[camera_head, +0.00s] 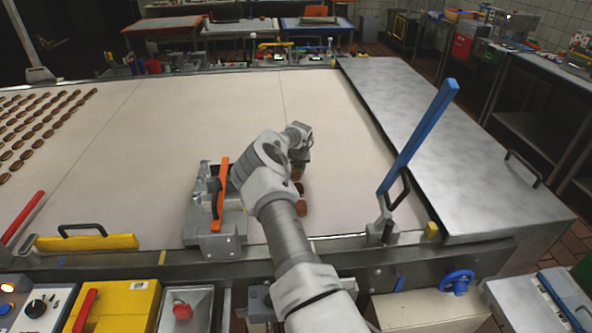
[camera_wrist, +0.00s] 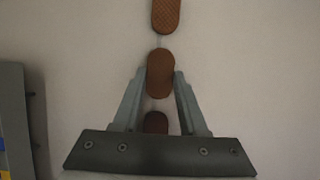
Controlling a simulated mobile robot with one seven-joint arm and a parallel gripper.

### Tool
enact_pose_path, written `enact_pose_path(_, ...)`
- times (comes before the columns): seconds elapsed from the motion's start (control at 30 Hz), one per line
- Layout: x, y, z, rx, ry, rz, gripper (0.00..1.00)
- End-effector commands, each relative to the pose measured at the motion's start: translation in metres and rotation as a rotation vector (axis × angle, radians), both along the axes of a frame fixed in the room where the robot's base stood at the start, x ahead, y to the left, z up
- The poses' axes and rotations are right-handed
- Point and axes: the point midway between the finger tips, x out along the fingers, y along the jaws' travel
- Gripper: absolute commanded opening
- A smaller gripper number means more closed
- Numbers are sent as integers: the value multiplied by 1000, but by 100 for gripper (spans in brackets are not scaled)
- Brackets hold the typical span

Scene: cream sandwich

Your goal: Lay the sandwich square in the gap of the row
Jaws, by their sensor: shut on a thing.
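My gripper (camera_wrist: 161,76) is shut on a brown, round-ended sandwich (camera_wrist: 161,88), one finger on each side. I cannot tell whether the sandwich touches the pale belt or is just above it. In the wrist view, a second sandwich (camera_wrist: 166,14) lies beyond it with a small gap, and a darker one (camera_wrist: 156,122) lies on the near side, partly covered by the gripper's body. The three are roughly in line. In the head view, my gripper hides the held sandwich, and brown sandwiches (camera_head: 302,208) of the row show just below the wrist.
The wide pale belt (camera_head: 330,110) is mostly clear. A grey fixture with an orange lever (camera_head: 220,185) stands close left of my arm. A tall blue lever (camera_head: 420,135) rises to the right, before a steel side table (camera_head: 440,110). Many sandwiches (camera_head: 35,130) lie at far left.

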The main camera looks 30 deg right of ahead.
Motion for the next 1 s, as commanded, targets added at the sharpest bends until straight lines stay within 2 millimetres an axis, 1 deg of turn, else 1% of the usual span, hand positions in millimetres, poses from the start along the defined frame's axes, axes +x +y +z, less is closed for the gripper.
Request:
enact_pose_path(0.17, 0, 0, -5, 0, 0, -1, 0)
enact_pose_path(0.2, 0, 0, -3, 0, 0, 0, 49)
enact_pose_path(0.33, 0, 0, -3, 0, 1, 0, 72)
enact_pose_path(0.6, 0, 0, -2, 0, 1, 0, 72)
enact_pose_path(0.77, -1, 0, 4, 0, 0, -1, 72)
enact_pose_path(0.87, -5, 2, 14, -1, -2, -3, 72)
enact_pose_path(1.0, -13, 6, 34, 1, -3, -2, 72)
